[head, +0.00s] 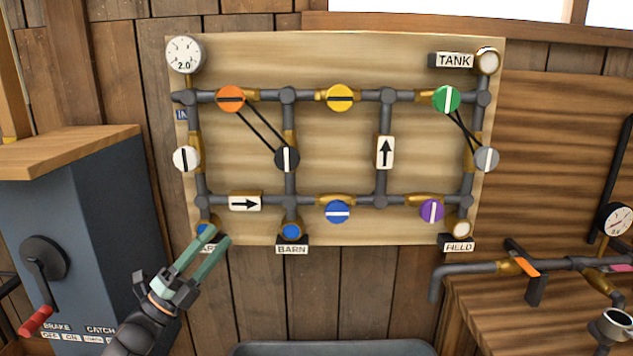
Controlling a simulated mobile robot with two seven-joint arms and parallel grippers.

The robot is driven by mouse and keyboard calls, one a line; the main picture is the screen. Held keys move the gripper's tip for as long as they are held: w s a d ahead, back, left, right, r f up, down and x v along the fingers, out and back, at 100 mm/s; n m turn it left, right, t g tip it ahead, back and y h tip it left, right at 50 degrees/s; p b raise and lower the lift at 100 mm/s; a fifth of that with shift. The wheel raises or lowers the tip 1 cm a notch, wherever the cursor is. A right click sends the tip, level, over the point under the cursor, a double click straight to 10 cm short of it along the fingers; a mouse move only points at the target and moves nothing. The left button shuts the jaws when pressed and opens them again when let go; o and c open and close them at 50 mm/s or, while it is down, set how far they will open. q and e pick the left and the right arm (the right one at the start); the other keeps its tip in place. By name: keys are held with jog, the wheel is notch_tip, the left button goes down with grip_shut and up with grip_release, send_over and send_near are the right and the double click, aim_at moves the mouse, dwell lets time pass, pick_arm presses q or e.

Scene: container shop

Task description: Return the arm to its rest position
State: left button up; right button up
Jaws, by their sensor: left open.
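My left gripper (206,246) comes in from the lower left with its two green fingers open and nothing between them. Its fingertips are in front of the lower left corner of the wooden pipe board (340,65) and partly cover a label and a blue-centred outlet (204,229) there. I cannot tell whether the fingertips touch the board. My right arm and gripper are not in view.
The board carries grey pipes with coloured round knobs, such as an orange one (230,99). A grey cabinet (100,220) with a red-handled crank (38,318) stands at left. At right, a pipe (465,269) runs above a wooden bench (530,315).

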pick_arm(q)
jog(key=s+f+n+y+p, duration=0.1)
jog(key=s+f+n+y, duration=0.4)
jog(key=f, duration=0.4)
jog(key=s+d+f+n+g+y+p, duration=0.1)
jog(key=s+f+n+y, duration=0.3)
jog(key=f+n, duration=0.4)
jog(key=s+f+n+y+p, duration=0.1)
jog(key=s+f+n+y, duration=0.4)
jog(key=f, duration=0.4)
jog(key=s+d+f+n+g, duration=0.1)
jog(key=s+f+n+g, duration=0.2)
jog(key=s, duration=0.7)
jog(key=s+f+n+g+y+p, duration=0.1)
jog(key=s+f+n+g, duration=0.3)
jog(key=s+f+n, duration=0.2)
jog(key=s+f, duration=0.2)
jog(key=s, duration=0.2)
jog(key=shift+s+d+g+y, duration=0.2)
jog(key=shift+d+g+y, duration=0.1)
jog(key=shift+d, duration=0.05)
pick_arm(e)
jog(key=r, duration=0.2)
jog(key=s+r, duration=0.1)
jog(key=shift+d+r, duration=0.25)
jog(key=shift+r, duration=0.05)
